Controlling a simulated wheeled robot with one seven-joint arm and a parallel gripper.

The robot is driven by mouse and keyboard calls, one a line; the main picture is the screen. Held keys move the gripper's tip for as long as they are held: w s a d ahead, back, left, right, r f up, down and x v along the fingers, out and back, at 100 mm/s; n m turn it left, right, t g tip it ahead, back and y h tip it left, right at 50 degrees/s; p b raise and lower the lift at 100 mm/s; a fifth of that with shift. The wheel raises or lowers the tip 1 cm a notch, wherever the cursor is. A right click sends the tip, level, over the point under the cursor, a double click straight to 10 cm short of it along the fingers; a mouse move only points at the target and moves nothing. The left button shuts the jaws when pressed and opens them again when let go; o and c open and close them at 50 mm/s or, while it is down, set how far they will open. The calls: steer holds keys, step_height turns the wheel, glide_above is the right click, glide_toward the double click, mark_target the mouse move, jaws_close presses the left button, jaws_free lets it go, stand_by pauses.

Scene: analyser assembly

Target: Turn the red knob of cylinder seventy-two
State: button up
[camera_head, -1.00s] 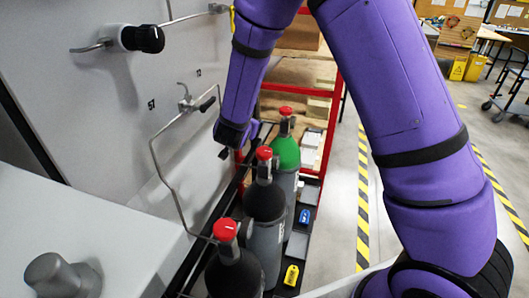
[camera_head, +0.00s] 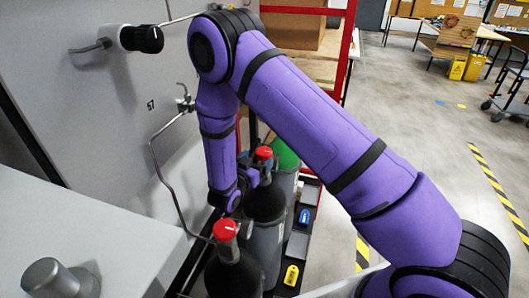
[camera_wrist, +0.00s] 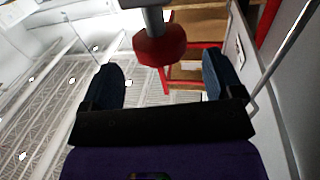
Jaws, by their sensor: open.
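Gas cylinders stand in a row in the head view, each topped by a red knob. The middle dark cylinder (camera_head: 266,201) has a red knob (camera_head: 264,153), and the near dark cylinder (camera_head: 234,272) has another (camera_head: 225,229). Behind them is a green-shouldered cylinder (camera_head: 284,156); my arm hides its top. I cannot read which cylinder is seventy-two. My gripper (camera_head: 250,177) is low beside the middle cylinder, left of its knob. In the wrist view my open gripper (camera_wrist: 164,72) has a red knob (camera_wrist: 160,46) ahead between its dark fingers, with a gap on both sides.
A grey panel wall (camera_head: 115,80) with a bent metal pipe (camera_head: 160,170) runs close on the left. A black-knobbed valve (camera_head: 148,39) juts from it. A red-framed shelf (camera_head: 347,35) stands behind.

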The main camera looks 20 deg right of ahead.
mark_target(267, 148)
steer(key=shift+x, duration=2.75)
steer(key=shift+c, duration=0.2)
steer(key=c, duration=0.9)
